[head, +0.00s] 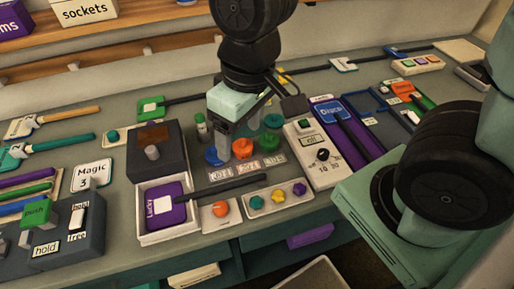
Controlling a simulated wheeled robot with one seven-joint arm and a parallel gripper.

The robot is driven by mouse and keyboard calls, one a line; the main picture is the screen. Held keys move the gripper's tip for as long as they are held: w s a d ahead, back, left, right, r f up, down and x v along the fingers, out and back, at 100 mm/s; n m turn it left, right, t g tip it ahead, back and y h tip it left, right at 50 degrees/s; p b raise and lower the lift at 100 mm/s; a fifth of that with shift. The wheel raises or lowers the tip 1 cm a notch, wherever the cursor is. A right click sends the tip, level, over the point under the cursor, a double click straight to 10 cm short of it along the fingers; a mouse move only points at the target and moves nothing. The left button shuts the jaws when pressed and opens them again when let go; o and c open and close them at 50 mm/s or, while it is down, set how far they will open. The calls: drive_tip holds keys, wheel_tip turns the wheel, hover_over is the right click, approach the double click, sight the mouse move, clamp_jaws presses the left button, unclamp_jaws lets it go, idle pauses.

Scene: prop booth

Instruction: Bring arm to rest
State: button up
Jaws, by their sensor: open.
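My gripper (233,140) points down over the middle of the workbench (345,80). Its pale fingers are open, with their tips close to a blue round piece (213,157) and an orange round piece (242,148). I cannot tell whether the fingers touch either piece. Nothing shows held between them. My arm comes down from the top of the picture and hides part of the bench behind it.
A dark box with a knob (152,153) and a white tray (147,228) holding a purple block stand left of the gripper. A white dial box (312,152) stands right. Green round pieces (271,121) are close by.

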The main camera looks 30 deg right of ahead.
drive_tip(key=s+n, duration=0.2)
drive_tip(key=s, duration=0.4)
drive_tip(key=shift+s+a+r+g+h, duration=0.3)
drive_tip(key=shift+a+r+g, duration=0.05)
drive_tip(key=shift+r+g, duration=0.1)
idle(0.7)
